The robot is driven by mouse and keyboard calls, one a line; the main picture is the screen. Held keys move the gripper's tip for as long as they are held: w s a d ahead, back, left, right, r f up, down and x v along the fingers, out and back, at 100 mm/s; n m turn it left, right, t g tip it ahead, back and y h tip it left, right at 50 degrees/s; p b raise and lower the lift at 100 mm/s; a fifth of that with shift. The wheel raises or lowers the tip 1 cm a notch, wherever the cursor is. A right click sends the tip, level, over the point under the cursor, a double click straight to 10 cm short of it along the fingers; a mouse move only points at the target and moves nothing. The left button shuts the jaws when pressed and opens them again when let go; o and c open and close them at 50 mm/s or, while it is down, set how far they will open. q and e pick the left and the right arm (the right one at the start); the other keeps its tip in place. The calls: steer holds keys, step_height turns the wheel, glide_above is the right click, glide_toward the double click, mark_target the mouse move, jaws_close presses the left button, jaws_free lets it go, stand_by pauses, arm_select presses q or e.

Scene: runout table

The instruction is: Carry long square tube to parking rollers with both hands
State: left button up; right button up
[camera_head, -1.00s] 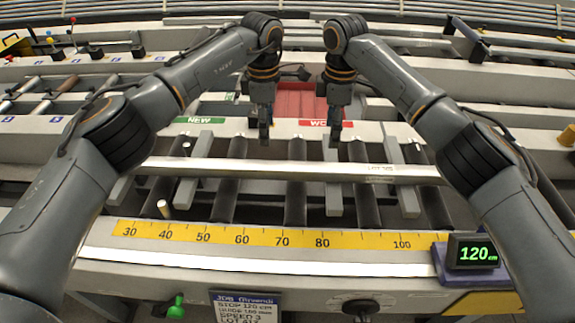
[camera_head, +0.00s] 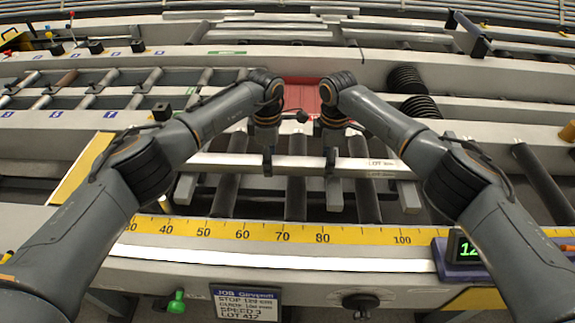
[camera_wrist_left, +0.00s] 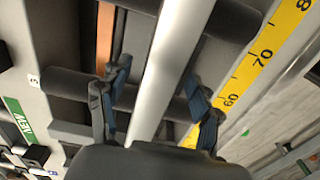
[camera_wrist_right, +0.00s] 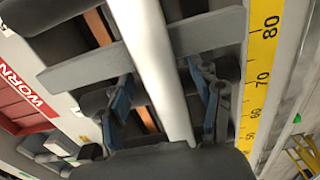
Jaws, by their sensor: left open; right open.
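The long square tube (camera_head: 300,163) is pale metal and lies left to right across dark rollers, behind the yellow scale. A "LOT" label shows near its right part. My left gripper (camera_head: 267,163) and right gripper (camera_head: 330,163) are down at the tube, close together about its middle. In the left wrist view the tube (camera_wrist_left: 170,70) passes between the open fingers (camera_wrist_left: 155,108). In the right wrist view the tube (camera_wrist_right: 152,65) also passes between open fingers (camera_wrist_right: 163,108). Gaps show beside the tube in both. My arms hide parts of its right side.
Numbered rollers (camera_head: 150,78) stand in a rack at back left. A red tray (camera_head: 300,97) is behind the grippers. Black rings (camera_head: 405,80) stand at back right. The yellow scale (camera_head: 265,232) and a display (camera_head: 465,248) are in front.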

arm_select(q)
steer(key=shift+f, duration=0.5)
arm_select(e)
steer(key=shift+f, duration=0.55)
arm_select(q)
jaws_close()
arm_select(e)
jaws_close()
arm_select(q)
steer(key=shift+r, duration=0.1)
arm_select(e)
steer(key=shift+r, duration=0.15)
